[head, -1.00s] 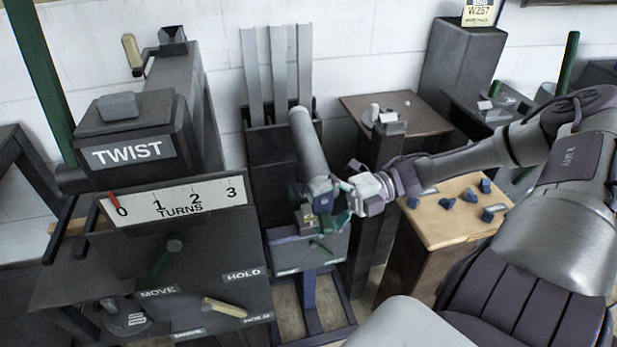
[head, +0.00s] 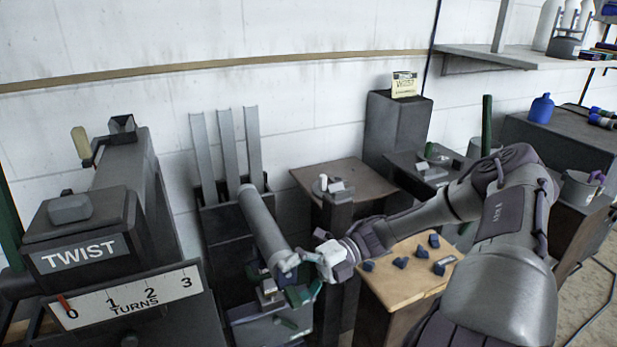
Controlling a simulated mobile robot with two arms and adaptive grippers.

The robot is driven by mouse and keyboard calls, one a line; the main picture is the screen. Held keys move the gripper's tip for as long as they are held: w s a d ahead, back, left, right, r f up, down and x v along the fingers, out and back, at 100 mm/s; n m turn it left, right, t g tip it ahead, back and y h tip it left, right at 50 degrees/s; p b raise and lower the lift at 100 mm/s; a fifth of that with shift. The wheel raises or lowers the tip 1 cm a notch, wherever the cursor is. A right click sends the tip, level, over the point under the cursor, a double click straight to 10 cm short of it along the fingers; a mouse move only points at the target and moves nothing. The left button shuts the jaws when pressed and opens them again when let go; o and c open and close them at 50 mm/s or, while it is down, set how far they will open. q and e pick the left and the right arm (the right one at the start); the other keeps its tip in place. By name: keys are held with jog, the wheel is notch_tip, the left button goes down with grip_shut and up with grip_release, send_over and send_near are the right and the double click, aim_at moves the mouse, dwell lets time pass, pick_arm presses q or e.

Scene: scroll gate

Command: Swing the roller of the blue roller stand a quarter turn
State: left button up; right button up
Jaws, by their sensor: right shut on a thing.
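The roller (head: 266,228) is a long grey cylinder in the middle of the head view. It slants from upper left to lower right, with its near end low. Small blue parts of the roller stand (head: 256,270) show beside that end; the rest of the stand is hidden or out of frame. My right gripper (head: 296,272) is at the roller's near end and is shut on it. The fingers and wrist hide the exact contact. My left gripper is not in view.
A dark machine marked TWIST (head: 80,254) with a TURNS scale (head: 128,300) stands at left. A dark rack with upright grey channels (head: 226,152) is behind the roller. A wooden-topped table (head: 405,285) with several blue pieces stands right of the gripper, below my arm.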

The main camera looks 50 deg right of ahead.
jog(key=shift+w+d+r, duration=0.1)
jog(key=shift+d+r, duration=0.85)
jog(key=shift+d, duration=0.2)
jog(key=shift+c, duration=0.4)
jog(key=shift+s+d+p, duration=0.2)
jog(key=shift+d+p, duration=0.1)
jog(key=shift+d, duration=0.05)
jog(key=c, duration=0.4)
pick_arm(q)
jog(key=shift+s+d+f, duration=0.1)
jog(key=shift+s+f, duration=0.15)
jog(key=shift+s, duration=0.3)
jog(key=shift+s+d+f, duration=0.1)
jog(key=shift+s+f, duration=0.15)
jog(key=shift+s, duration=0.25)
pick_arm(e)
jog(key=shift+o, duration=0.2)
jog(key=shift+s+d+f, duration=0.15)
jog(key=shift+s+d, duration=0.1)
jog(key=shift+d, duration=0.4)
jog(key=shift+s+d+f, duration=0.15)
jog(key=shift+s+d, duration=0.05)
jog(key=shift+d, duration=0.4)
